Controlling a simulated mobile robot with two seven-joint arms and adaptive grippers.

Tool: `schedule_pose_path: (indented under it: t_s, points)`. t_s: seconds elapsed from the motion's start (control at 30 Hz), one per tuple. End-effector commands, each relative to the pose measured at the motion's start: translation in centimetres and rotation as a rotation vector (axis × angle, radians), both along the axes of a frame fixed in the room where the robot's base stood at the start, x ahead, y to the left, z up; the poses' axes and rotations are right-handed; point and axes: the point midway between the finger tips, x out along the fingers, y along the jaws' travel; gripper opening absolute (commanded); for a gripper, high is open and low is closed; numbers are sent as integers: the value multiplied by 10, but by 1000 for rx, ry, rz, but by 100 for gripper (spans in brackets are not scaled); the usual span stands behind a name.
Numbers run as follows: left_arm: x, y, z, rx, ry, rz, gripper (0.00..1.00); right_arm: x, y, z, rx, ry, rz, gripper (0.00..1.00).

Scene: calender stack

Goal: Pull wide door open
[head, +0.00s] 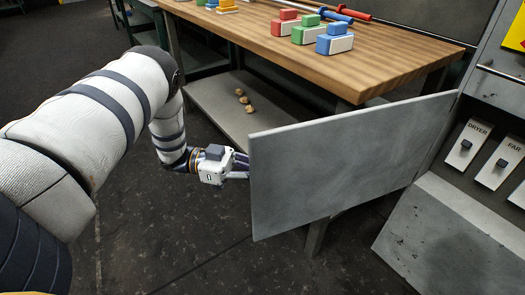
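The wide door (345,160) is a flat grey metal panel. It stands swung out from the grey cabinet (440,240) at the right, with its right edge at the cabinet and its left edge free. My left arm comes in from the left, and my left gripper (238,168) is at the door's free left edge. Its fingertips reach to or behind that edge and are partly hidden, so I cannot tell whether they touch or grip the door. My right gripper is not in view.
A wooden-topped workbench (385,65) stands behind the door, bearing coloured blocks (335,38) and red and blue rods. Its lower shelf (215,95) holds small brown pieces (243,100). Labelled switches (467,143) show inside the cabinet. Dark floor (180,250) is clear in front.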

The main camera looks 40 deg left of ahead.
Motion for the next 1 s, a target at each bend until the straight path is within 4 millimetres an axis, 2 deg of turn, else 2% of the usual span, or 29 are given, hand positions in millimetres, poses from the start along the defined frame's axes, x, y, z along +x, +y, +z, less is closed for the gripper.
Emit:
schedule_pose_path:
  t_s: [0.53,0.57,0.63,0.9,1.0]
  points:
    - [0,0,0,-1,3,-11,0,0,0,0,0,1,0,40]
    - [0,0,0,-1,3,-11,15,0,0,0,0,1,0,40]
    - [0,-1,0,0,2,-11,30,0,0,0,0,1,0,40]
    - [0,0,0,0,1,-10,30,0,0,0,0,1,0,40]
    - [-3,7,-1,1,0,-9,30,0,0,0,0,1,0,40]
